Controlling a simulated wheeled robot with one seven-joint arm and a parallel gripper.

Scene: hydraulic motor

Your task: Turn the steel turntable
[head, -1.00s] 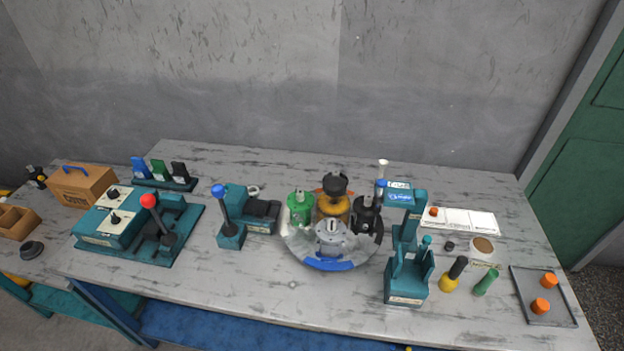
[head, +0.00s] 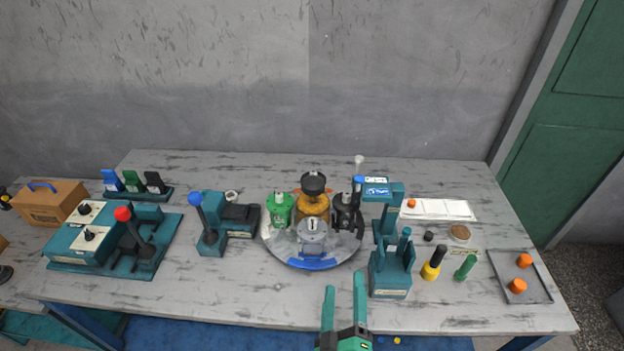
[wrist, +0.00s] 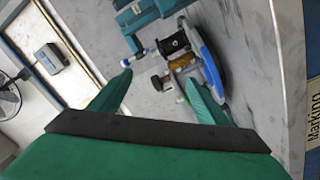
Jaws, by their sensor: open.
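The steel turntable (head: 272,247) is a round plate in the middle of the bench with a blue segment (head: 312,263) on its front rim. It carries a green motor part (head: 280,210), a grey one (head: 312,236), a black one (head: 347,214) and a yellow one with a dark top (head: 313,200). In the wrist view the blue segment (wrist: 210,68) shows tilted beyond my fingers. My gripper (head: 344,292) is open and empty, with its fingers near the bench's front edge, apart from the turntable and in front of it. It also shows in the wrist view (wrist: 160,85).
A blue-knobbed lever (head: 198,215) and a red-knobbed lever unit (head: 135,240) stand left. A teal stand (head: 391,272), yellow bottle (head: 432,265), green cylinder (head: 466,267) and tray with orange pieces (head: 527,293) stand right. The bench front before the turntable is bare.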

